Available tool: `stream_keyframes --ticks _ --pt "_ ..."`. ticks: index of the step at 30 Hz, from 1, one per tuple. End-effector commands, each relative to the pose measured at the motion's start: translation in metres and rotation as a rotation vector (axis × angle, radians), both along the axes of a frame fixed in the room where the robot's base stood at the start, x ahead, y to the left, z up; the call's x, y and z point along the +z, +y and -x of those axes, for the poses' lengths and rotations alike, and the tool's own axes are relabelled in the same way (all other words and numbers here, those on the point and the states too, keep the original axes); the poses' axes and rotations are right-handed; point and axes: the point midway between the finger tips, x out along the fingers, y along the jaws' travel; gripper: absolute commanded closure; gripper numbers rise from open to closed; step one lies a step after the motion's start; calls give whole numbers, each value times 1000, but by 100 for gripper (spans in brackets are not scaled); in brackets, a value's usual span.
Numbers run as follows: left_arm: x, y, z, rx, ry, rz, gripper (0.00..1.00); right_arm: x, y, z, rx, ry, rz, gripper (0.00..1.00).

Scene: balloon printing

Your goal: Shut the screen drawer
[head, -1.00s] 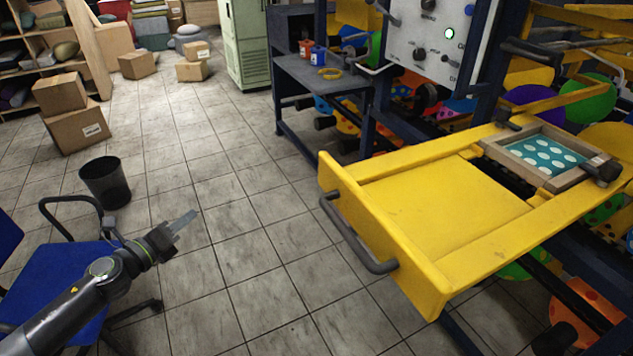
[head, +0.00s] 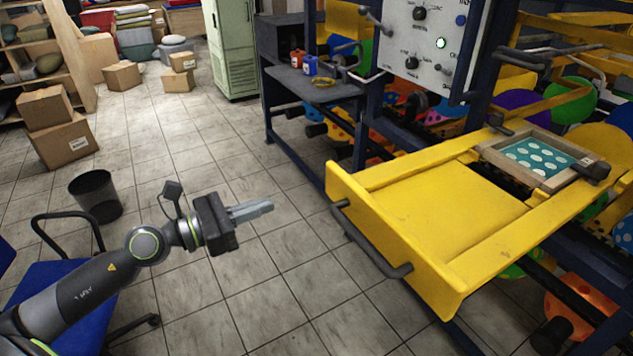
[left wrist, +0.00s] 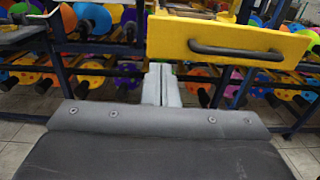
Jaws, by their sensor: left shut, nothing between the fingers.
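The yellow screen drawer (head: 440,215) is pulled out from the dark blue machine frame on the right in the head view. Its dark bar handle (head: 365,240) is on the front panel. In the left wrist view the drawer front (left wrist: 225,42) and handle (left wrist: 248,50) show ahead, above and right of the fingers. A framed screen with a teal dotted print (head: 540,157) lies on the drawer's far part. My left gripper (head: 268,208) is shut and empty, left of the handle and apart from it. Its fingers also show in the left wrist view (left wrist: 161,85). My right gripper is not in view.
A white control panel (head: 433,40) with knobs is on the machine above the drawer. A blue chair (head: 70,290) and a black bin (head: 95,195) stand at the left. Cardboard boxes (head: 60,140) are farther back. The tiled floor between bin and drawer is clear.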

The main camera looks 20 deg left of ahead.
Motion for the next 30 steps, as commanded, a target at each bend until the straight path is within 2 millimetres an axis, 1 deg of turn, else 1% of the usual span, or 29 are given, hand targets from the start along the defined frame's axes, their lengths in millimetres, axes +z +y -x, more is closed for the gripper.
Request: stream_keyframes --ticks 1,5,12,23,30 --pt "3 -2 -3 2 1 3 100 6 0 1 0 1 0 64" --pt "3 -7 -10 8 5 5 100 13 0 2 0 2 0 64" --pt "3 -21 -28 7 7 6 100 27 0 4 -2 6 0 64" --pt "1 -50 -65 7 7 4 100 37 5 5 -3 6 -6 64" --pt "-1 -68 -88 6 7 3 100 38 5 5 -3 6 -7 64"
